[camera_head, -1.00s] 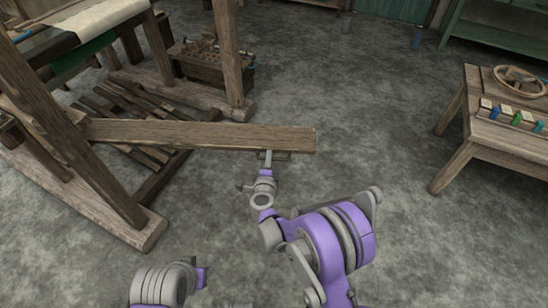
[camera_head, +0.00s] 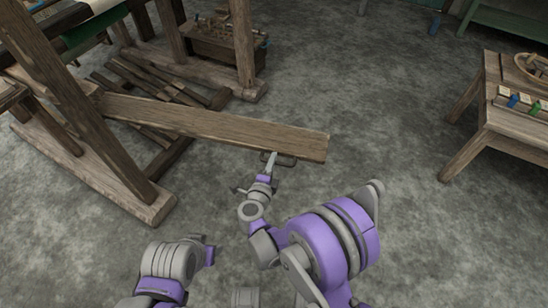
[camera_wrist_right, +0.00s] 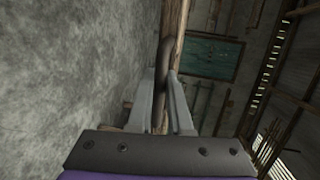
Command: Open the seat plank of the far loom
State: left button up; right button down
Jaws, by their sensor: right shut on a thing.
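The seat plank (camera_head: 215,125) is a long brown board. It slants out from the loom frame (camera_head: 85,110) on the left across open floor, its free end toward the right. A dark bar handle (camera_head: 287,161) sits at the near edge of that free end. My right gripper (camera_head: 272,160) is shut on the handle. In the right wrist view the two grey fingers (camera_wrist_right: 160,100) stand on either side of the dark handle (camera_wrist_right: 161,70). Part of my left arm shows at the bottom of the head view, but its gripper cannot be made out.
A wooden table (camera_head: 515,115) with small coloured blocks and a round wooden ring stands at the right. A wooden box (camera_head: 222,45) with tools stands behind the loom's post. The grey floor between plank and table is clear.

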jog(key=shift+a, duration=0.15)
jog(key=c, duration=0.8)
grip_release()
jog(key=shift+c, duration=0.2)
jog(key=shift+s, duration=0.15)
jog(key=v, duration=1)
jog(key=shift+s+p, duration=0.3)
jog(key=shift+p, duration=0.05)
jog(key=shift+r, duration=0.15)
